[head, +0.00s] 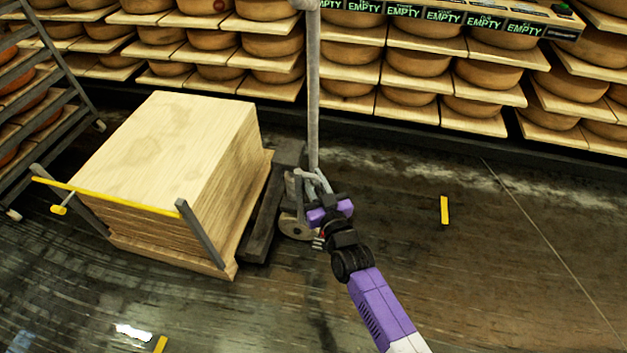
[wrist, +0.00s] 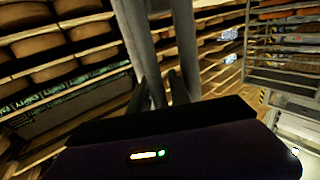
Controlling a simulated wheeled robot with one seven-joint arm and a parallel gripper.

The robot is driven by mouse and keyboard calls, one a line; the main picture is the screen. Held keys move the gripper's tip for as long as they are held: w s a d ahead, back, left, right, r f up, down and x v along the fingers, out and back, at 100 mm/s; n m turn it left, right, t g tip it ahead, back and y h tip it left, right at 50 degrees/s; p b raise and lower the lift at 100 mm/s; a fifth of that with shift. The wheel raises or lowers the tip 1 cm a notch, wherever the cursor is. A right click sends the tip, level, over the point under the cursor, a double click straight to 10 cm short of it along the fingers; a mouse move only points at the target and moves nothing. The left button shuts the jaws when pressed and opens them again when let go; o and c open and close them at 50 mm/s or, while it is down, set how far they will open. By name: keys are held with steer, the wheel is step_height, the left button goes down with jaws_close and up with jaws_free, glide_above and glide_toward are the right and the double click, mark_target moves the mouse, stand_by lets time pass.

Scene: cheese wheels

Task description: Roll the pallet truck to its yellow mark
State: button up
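The grey pallet truck (head: 261,212) stands left of centre in the head view, with a tall upright pole (head: 313,90) and a small wheel at its base. A pallet stacked with pale wooden boards (head: 165,135) sits beside the pole, on the truck's left. My gripper (head: 312,183) is at the lower part of the pole, by the truck's grey fittings. In the wrist view, grey bars (wrist: 180,45) stand right in front of the gripper. Whether its fingers are closed around one is unclear. A short yellow mark (head: 444,210) lies on the floor to the right.
Shelves of cheese wheels (head: 420,65) line the back, with a sign bar reading EMPTY (head: 445,16). A grey rack (head: 70,85) stands at left. A yellow bar (head: 110,196) crosses before the boards. Another yellow strip (head: 160,344) lies in front. The floor at right is clear.

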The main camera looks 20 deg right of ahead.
jaws_close()
stand_by(1.4)
